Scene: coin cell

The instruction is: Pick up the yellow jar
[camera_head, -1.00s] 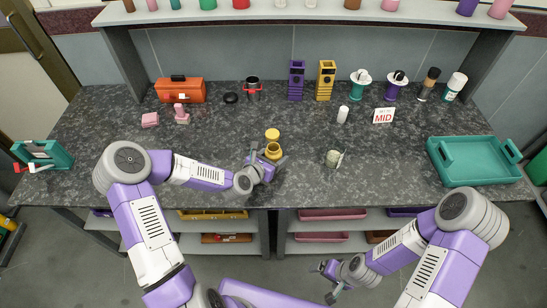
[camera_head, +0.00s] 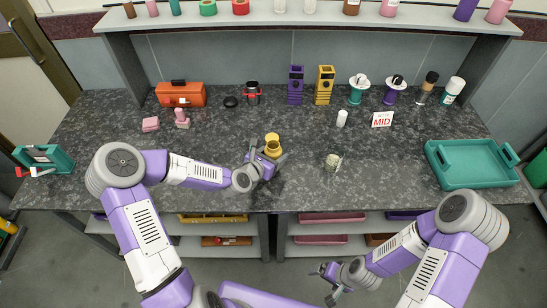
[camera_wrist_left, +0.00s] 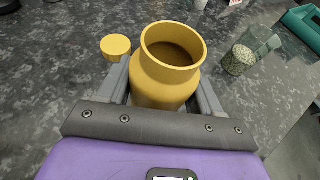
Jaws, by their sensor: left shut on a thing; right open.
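The yellow jar (camera_head: 272,150) is at the front middle of the dark counter. It is upright and open at the top in the left wrist view (camera_wrist_left: 168,75), and looks empty. My left gripper (camera_head: 264,160) is shut on the jar, with one finger on each side of its body (camera_wrist_left: 165,95). A round yellow lid (camera_wrist_left: 116,46) lies on the counter beyond the jar; in the head view the jar's mouth overlaps it. My right gripper (camera_head: 329,282) is open and empty, low in front of the counter.
A clear glass with pale granules (camera_head: 333,162) stands right of the jar. A teal tray (camera_head: 470,182) is at the right.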

